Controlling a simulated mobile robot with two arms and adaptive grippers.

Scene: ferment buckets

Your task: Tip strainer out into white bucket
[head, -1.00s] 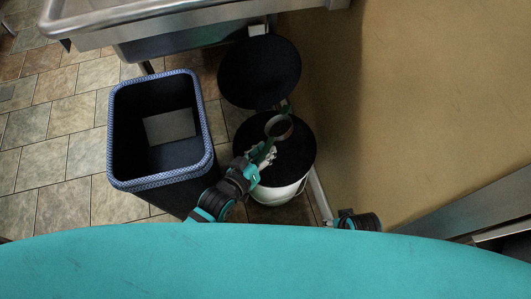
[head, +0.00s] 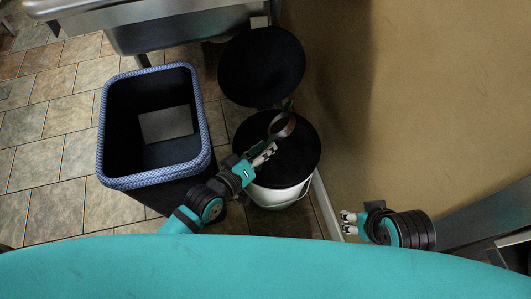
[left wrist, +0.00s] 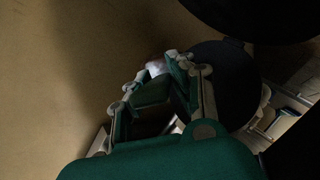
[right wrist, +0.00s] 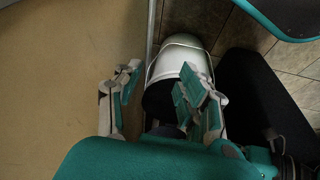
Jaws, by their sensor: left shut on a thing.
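The white bucket (head: 279,196) stands on the floor, its open top dark inside. It also shows in the right wrist view (right wrist: 186,50). The strainer (head: 293,128), a small round rim, is tilted over the bucket's dark mouth; its contents cannot be made out. My left gripper (head: 268,152) is shut on the strainer's handle side and is above the near left part of the bucket. In the dim left wrist view, my left gripper's fingers (left wrist: 155,85) partly hide what they hold. My right gripper (head: 347,222) is open and empty, right of the bucket; its spread fingers show in the right wrist view (right wrist: 160,85).
A dark bin with a blue patterned rim (head: 110,182) stands left of the bucket. A round black disc (head: 262,67), apparently a lid, is behind the bucket. A metal sink (head: 180,28) is at the back. A tan wall or panel (head: 430,100) bounds the right.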

